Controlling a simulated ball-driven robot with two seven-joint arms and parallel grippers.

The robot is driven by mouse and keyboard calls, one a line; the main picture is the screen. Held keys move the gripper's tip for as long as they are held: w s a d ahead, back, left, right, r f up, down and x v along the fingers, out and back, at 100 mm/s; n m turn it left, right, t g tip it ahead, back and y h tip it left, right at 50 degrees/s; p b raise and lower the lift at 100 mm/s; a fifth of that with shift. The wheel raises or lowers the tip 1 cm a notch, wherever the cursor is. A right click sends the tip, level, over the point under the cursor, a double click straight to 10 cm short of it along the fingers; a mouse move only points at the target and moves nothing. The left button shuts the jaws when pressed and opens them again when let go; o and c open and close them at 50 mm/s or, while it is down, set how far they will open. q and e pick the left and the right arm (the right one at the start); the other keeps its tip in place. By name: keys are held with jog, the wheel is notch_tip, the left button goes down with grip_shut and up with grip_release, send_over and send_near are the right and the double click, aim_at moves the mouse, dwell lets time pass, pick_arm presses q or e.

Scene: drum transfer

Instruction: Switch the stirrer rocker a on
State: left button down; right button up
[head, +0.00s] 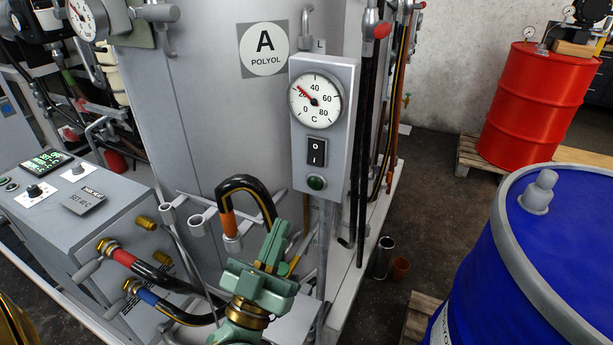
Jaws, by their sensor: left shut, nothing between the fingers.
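The stirrer rocker (317,151) is a black switch with white O and I marks. It sits on the front of a grey control box (343,120), below a round temperature dial (315,101) and above a dark green round lamp or button (316,182). I cannot tell which way the rocker is tilted. The box is mounted before the large grey tank labelled A POLYOL (265,50). My left gripper (274,243), green with a gold ring, is shut and empty. It points upward, below and left of the rocker, clearly apart from it in the picture. My right gripper is out of view.
Black hoses with red and blue bands (150,272) and a bent hose (240,185) are left of the gripper. Pipes (375,110) run right of the box. A blue drum (545,260) and a red drum (537,105) stand at the right.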

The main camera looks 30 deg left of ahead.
aim_at(314, 164)
pick_arm(q)
jog(key=x, duration=0.3)
jog(key=f+x, duration=0.1)
jog(key=x, duration=0.2)
jog(key=w+x, duration=0.1)
jog(key=x, duration=0.3)
jog(key=shift+w+f, duration=0.2)
jog(key=shift+f, duration=0.05)
jog(key=shift+w+a+b, duration=0.1)
jog(key=shift+w+b, duration=0.2)
jog(key=shift+w, duration=0.3)
jog(key=w+f+t+b, duration=0.1)
jog(key=b, duration=0.1)
jog(key=shift+b, duration=0.35)
jog(key=shift+r, duration=0.25)
jog(key=shift+s+p, duration=0.1)
jog(key=shift+p, duration=0.2)
